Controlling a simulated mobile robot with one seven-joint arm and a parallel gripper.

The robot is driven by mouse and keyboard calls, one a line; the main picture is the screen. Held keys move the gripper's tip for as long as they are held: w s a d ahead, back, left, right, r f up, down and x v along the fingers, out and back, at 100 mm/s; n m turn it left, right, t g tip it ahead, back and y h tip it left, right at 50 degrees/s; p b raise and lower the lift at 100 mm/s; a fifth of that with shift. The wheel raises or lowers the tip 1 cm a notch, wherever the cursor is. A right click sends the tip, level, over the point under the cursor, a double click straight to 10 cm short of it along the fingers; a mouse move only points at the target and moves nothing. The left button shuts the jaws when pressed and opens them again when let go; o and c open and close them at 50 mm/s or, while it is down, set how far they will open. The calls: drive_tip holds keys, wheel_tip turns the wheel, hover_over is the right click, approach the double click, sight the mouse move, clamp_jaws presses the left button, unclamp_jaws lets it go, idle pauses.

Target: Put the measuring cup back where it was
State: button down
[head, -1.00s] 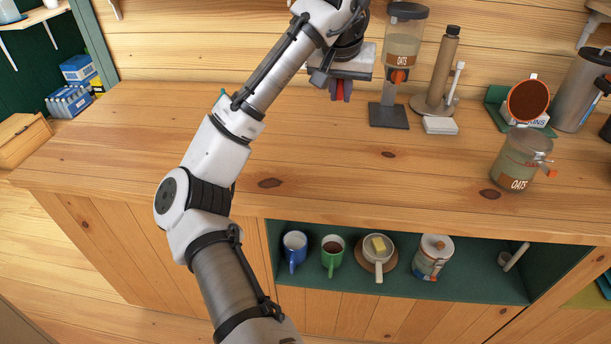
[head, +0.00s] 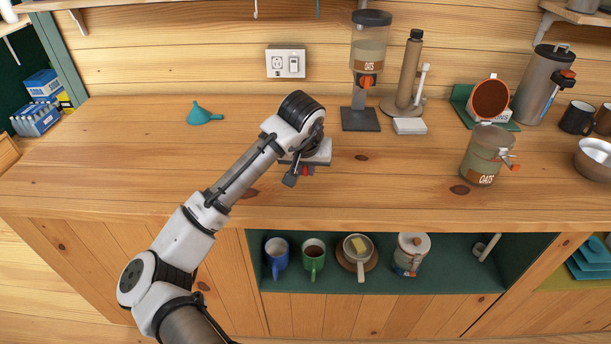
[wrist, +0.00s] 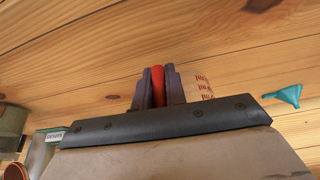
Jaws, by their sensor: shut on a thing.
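My gripper (head: 303,172) is over the wooden counter, left of and nearer the front edge than the oats dispenser. In the wrist view, its dark fingers (wrist: 159,88) are shut on a red handle. The measuring cup (wrist: 203,88) shows just beyond the fingers as a clear piece with red markings. Most of the cup is hidden behind the gripper. In the head view only a bit of red shows at the fingertips. I cannot tell whether the cup touches the counter.
A teal funnel (head: 204,115) lies at the back left of the counter. Mugs and a pan (head: 357,250) sit in the green shelf below. The counter's left part is mostly clear.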

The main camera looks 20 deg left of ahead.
sight(306, 189)
drive_tip(key=shift+f, duration=1.75)
drive_tip(key=shift+f, duration=0.1)
drive_tip(key=c, duration=1.4)
unclamp_jaws()
drive_tip(key=shift+c, duration=0.2)
drive_tip(key=shift+r+p, duration=0.25)
drive_tip(key=shift+p, duration=0.1)
drive_tip(key=b+v, duration=0.3)
drive_tip(key=v, duration=0.8)
drive_tip(key=shift+s+r, duration=0.3)
drive_tip(key=shift+w+d, duration=0.1)
drive_tip(key=shift+d, duration=0.05)
